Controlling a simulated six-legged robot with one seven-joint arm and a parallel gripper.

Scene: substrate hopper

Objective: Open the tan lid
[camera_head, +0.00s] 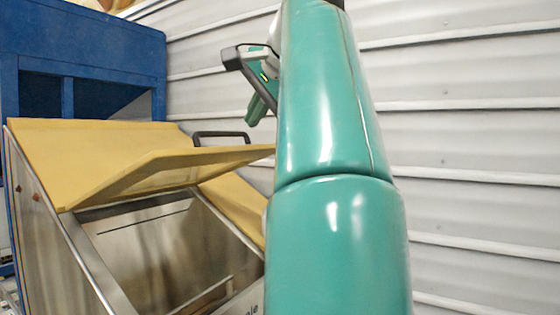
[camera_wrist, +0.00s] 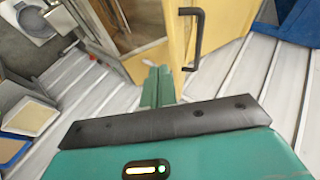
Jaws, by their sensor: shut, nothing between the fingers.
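The tan lid (camera_head: 165,168) of the steel hopper (camera_head: 165,250) stands partly raised and tilted, with the open inside visible below it. Its dark handle (camera_head: 222,135) sits on the lid's upper side. In the wrist view the tan lid (camera_wrist: 172,48) is beyond the fingers, with the black handle (camera_wrist: 198,40) to their right. My gripper (camera_head: 255,115) is above and to the right of the handle in the head view, partly hidden by my arm. Its green fingers (camera_wrist: 157,75) are together and empty, apart from the handle.
A blue cabinet (camera_head: 85,50) stands behind the hopper at the left. A grey corrugated wall (camera_head: 470,140) runs behind and to the right. In the wrist view, open containers (camera_wrist: 30,117) show at the left and a blue surface (camera_wrist: 298,22) at the upper right.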

